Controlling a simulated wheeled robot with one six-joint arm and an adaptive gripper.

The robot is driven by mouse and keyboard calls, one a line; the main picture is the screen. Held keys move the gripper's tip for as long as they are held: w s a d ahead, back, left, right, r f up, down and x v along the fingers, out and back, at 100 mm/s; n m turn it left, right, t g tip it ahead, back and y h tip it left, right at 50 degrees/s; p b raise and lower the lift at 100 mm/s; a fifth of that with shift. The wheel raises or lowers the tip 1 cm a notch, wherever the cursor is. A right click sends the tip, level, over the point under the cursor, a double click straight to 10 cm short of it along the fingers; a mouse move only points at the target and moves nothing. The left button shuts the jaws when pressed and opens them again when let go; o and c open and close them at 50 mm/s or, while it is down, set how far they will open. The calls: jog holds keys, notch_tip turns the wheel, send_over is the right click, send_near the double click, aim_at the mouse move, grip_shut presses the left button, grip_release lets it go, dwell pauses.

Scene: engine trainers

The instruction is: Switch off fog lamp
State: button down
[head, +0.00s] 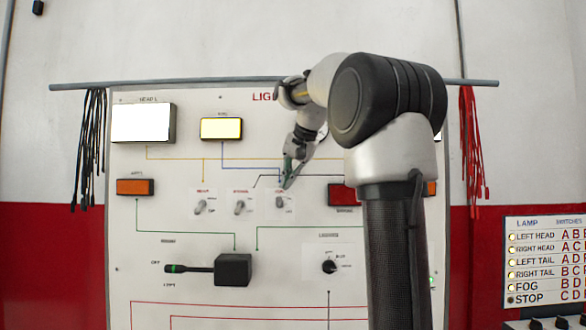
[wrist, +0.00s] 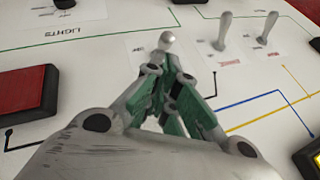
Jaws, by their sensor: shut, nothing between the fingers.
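The lit yellow fog lamp (head: 221,128) is in the upper part of the white panel, left of centre. Below and right of it is the rightmost of three small toggle switches, the fog switch (head: 279,202); its label is too small to read surely. My gripper (head: 287,184) is shut and empty, its tips just above and right of that switch. In the wrist view the toggle's pale round tip (wrist: 167,38) shows just beyond the shut green-padded fingers (wrist: 170,78). Whether they touch is unclear. The toggle's exact tilt is hard to tell.
Two other toggles (head: 240,207) (head: 200,207) stand close to its left. A lit white headlamp (head: 142,123) is at upper left. A red lamp (head: 342,195) is right of the switch, partly behind my arm. A black lever (head: 190,269) and a rotary knob (head: 329,267) sit lower.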

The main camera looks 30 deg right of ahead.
aim_at(286, 194)
jog(key=shift+x, duration=1.1)
jog(key=shift+s+a+f+t+h, duration=0.2)
jog(key=shift+s+t+h, duration=0.15)
jog(key=shift+t, duration=0.25)
jog(key=f+t+h, duration=0.1)
jog(key=t, duration=0.1)
jog(key=s+a+f+n+t+h, duration=0.1)
jog(key=shift+s+t, duration=0.2)
jog(key=shift+t, duration=0.2)
jog(key=shift+s+a+f, duration=0.35)
jog(key=shift+s+a, duration=0.05)
jog(key=shift+s, duration=0.2)
